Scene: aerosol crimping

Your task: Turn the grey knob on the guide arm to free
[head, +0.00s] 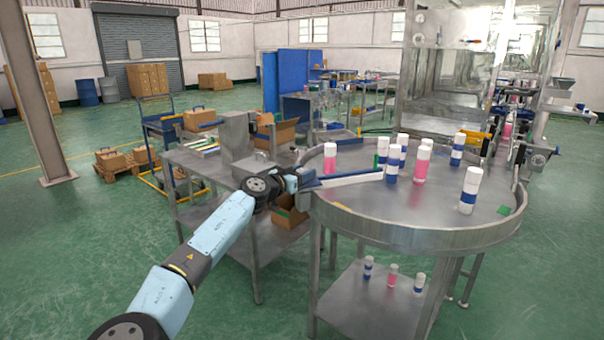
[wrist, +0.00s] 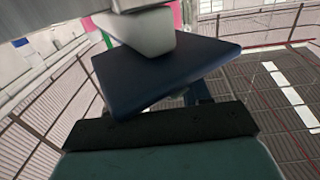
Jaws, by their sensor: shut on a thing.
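The guide arm (head: 345,179) is a long pale bar with a blue lower edge, reaching over the left rim of the round steel table. My gripper (head: 294,182) is at its left end, low beside the table rim. The grey knob is hidden by the gripper in the head view. In the wrist view a pale grey block, which looks like the knob (wrist: 146,34), sits close against a dark blue plate (wrist: 165,78). My gripper is shut on the knob; its fingertips are hard to make out. The angle of the knob cannot be told.
The round table (head: 430,237) has a raised rim and carries several bottles (head: 470,190) in white, blue and pink. A steel bench (head: 200,172) with a grey box and cardboard cartons stands to its left, under my arm. Open green floor lies at the front left.

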